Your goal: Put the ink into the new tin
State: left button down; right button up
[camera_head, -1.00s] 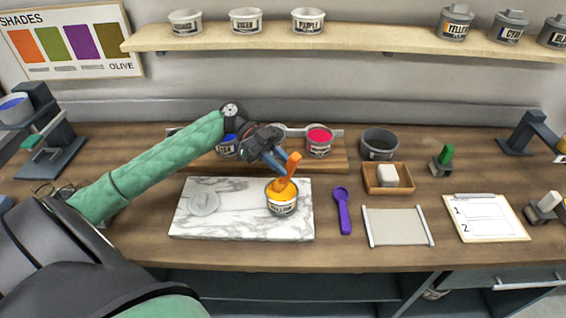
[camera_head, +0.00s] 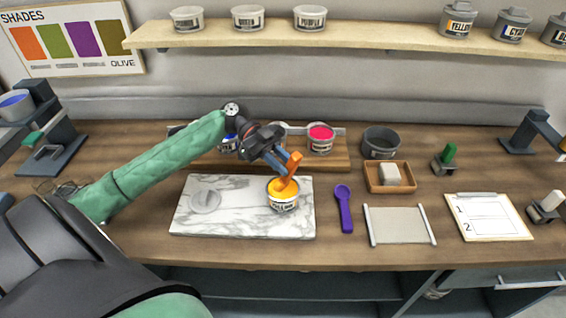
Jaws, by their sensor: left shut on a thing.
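My left gripper (camera_head: 290,165) is shut on an orange tool (camera_head: 291,173), perhaps a spatula or scoop. The tool's lower end meets the yellow ink in an open tin (camera_head: 284,203) on the right side of the marble slab (camera_head: 240,222). Whether it is dipped into the ink is hard to tell. A pale round lid (camera_head: 205,202) lies on the slab's left side. A tin of pink ink (camera_head: 321,138) stands on the wooden board behind, with a blue one (camera_head: 229,143) partly behind my arm. An empty-looking dark round container (camera_head: 380,142) stands right of the board. My right gripper is not in view.
A purple spoon (camera_head: 344,208) lies right of the slab. Beyond are a wooden tray (camera_head: 368,178) with a white block, a grey mat (camera_head: 400,226) and a clipboard (camera_head: 487,217). Several tins stand on the shelf (camera_head: 370,39). A scale-like stand (camera_head: 50,160) is at left.

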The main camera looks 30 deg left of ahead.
pick_arm(q)
jog(key=shift+r, duration=0.3)
notch_tip(320, 180, up, 8)
jog(key=p, duration=0.3)
jog(key=shift+f, duration=0.15)
